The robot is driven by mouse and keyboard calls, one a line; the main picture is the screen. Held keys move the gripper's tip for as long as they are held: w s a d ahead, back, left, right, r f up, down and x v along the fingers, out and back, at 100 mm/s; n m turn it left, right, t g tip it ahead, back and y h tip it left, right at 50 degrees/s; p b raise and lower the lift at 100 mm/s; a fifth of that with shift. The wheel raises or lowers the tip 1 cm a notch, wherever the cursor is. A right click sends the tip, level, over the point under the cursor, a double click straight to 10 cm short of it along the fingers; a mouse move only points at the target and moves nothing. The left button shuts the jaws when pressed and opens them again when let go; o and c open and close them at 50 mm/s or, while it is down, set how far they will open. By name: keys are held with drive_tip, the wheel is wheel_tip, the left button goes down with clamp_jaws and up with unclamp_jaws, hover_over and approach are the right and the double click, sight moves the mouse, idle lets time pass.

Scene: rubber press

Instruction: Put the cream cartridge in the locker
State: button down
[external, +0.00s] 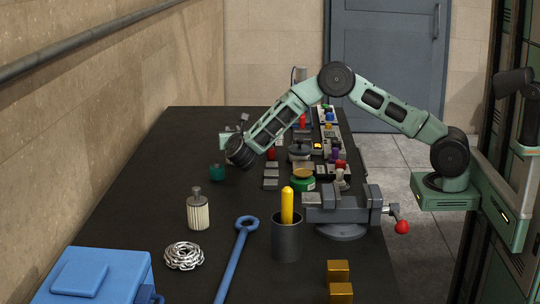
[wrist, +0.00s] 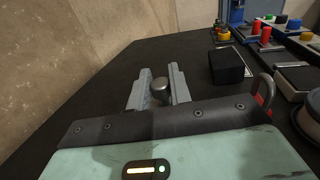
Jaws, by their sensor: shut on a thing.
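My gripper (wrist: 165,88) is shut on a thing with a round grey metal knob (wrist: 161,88). The knob sits between the two grey fingers; the thing's body and colour are hidden. In the external view my gripper (external: 243,119) is mostly hidden behind my wrist, above the far left half of the bench. A cream ribbed cylinder (external: 198,213) with a grey top stands upright on the bench, apart from my gripper; I cannot tell if it is the cream cartridge. A teal piece (external: 217,173) with a knob stands beyond it. I cannot tell which thing is the locker.
A blue box (external: 90,280), chain (external: 184,256), blue wrench (external: 238,255), dark cup (external: 287,240) and vise (external: 342,205) occupy the near bench. A black block (wrist: 229,67) and coloured parts stand to the right of my gripper. The bench's left side is largely clear.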

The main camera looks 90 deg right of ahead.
drive_tip(key=c, duration=1.3)
unclamp_jaws()
drive_tip(key=shift+r+p, duration=0.2)
drive_tip(key=shift+p, duration=0.25)
drive_tip(key=shift+b+v, duration=1.4)
drive_tip(key=shift+v, duration=4.55)
drive_tip(key=shift+w+a+f, duration=0.1)
drive_tip(key=shift+a, duration=0.05)
